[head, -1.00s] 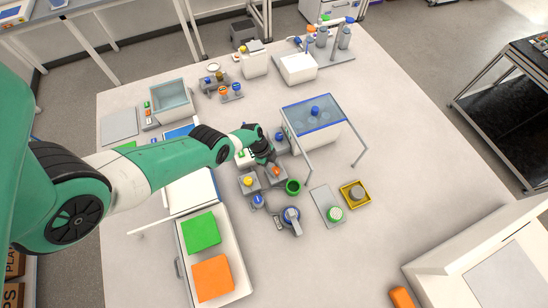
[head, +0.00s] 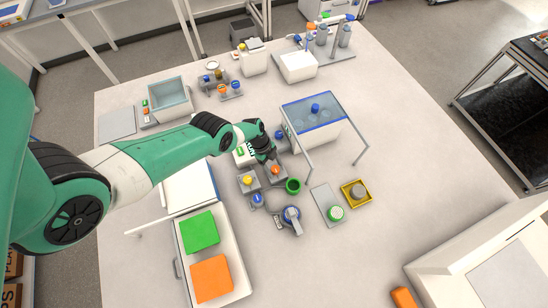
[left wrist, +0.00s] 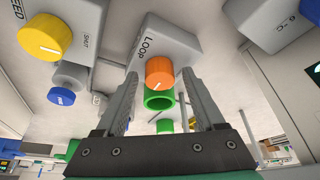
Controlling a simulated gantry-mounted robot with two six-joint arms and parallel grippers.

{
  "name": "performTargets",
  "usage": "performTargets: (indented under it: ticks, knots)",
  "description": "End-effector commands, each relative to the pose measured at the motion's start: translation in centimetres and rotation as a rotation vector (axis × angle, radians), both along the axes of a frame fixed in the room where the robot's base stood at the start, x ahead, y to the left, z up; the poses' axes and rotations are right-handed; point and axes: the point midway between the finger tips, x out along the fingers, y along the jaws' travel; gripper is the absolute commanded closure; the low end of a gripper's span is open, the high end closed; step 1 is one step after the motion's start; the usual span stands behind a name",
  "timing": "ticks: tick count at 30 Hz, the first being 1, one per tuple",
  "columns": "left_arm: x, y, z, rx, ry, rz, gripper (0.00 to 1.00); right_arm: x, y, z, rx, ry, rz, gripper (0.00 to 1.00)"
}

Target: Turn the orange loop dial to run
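The orange loop dial (left wrist: 159,72) sits on a grey box (left wrist: 180,40) marked LOOP, with a white pointer line on its face. It also shows small in the head view (head: 276,170). My left gripper (left wrist: 155,98) is open, with its two grey fingers apart on either side below the dial in the wrist view, and nothing is held between them. In the head view my left gripper (head: 268,157) is just above the dial box. No run mark can be read. My right gripper is not in view.
A yellow dial (left wrist: 39,38) on its own box is beside the loop box, with a blue knob (left wrist: 62,97) near it. A green cup (head: 293,186) stands close to the loop box. A clear-topped stand (head: 330,138) is behind.

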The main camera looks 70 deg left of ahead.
Motion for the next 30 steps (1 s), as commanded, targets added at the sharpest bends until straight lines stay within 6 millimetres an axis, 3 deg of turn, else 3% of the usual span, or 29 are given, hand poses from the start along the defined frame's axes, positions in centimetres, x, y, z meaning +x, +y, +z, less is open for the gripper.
performTargets:
  ticks: [10,21,25,30]
  knots:
    - [0.0,0.1,0.4,-0.001,0.0,0.002,0.26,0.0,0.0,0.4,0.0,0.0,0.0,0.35]
    - [-1.3,1.8,6.3,0.0,0.0,0.003,0.26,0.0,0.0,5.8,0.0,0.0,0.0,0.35]
    - [-1.7,2.2,7.2,0.002,-0.001,0.002,0.26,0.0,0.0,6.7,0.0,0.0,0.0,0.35]
    - [-1.7,2.2,6.9,0.003,-0.001,0.002,0.26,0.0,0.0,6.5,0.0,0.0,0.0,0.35]
